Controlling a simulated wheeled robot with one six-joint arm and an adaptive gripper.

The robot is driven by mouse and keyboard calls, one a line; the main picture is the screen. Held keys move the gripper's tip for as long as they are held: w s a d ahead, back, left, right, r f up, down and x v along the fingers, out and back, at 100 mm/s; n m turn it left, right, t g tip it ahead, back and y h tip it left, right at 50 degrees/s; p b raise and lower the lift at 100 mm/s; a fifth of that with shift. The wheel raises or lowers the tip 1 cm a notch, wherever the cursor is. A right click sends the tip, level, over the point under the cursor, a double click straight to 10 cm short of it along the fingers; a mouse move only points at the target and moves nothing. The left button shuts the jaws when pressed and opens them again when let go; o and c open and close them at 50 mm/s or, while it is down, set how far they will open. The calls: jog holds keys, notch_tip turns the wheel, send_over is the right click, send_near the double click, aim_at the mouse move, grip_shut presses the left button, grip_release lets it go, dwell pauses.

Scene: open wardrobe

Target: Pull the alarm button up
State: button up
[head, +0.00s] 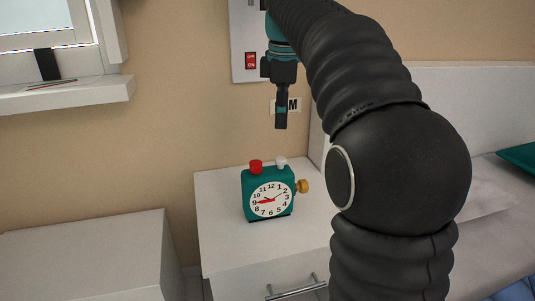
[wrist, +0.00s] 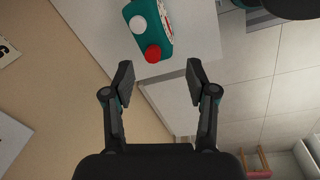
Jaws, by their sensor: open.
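A teal alarm clock (head: 267,193) with a white dial stands upright on a white nightstand (head: 225,225). On its top are a red button (head: 255,167) at the left and a white button (head: 281,162) at the right. A gold knob (head: 302,186) sticks out of its right side. My gripper (head: 281,125) hangs above and behind the clock, apart from it. In the wrist view my gripper (wrist: 158,80) is open with nothing between its fingers. There the clock (wrist: 142,16), the red button (wrist: 153,53) and the white button (wrist: 138,24) lie beyond the fingertips.
A wall panel with a red switch (head: 250,60) is behind my gripper. A window sill (head: 70,95) is at the upper left. A white cabinet (head: 90,250) stands left of the nightstand, and a bed (head: 490,190) is at the right. The nightstand top around the clock is clear.

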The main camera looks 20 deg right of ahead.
aim_at(281, 158)
jog(key=w+d+n+g, duration=0.1)
jog(key=w+d+n, duration=0.1)
jog(key=w+n, duration=0.25)
jog(key=shift+m, duration=0.35)
jog(key=f+b, duration=0.2)
jog(key=f, duration=0.2)
jog(key=f+b, duration=0.1)
jog(key=f, duration=0.4)
jog(key=f+b, duration=0.2)
jog(key=f, duration=0.3)
jog(key=shift+w+b, duration=0.3)
jog(key=shift+w, duration=0.1)
grip_shut()
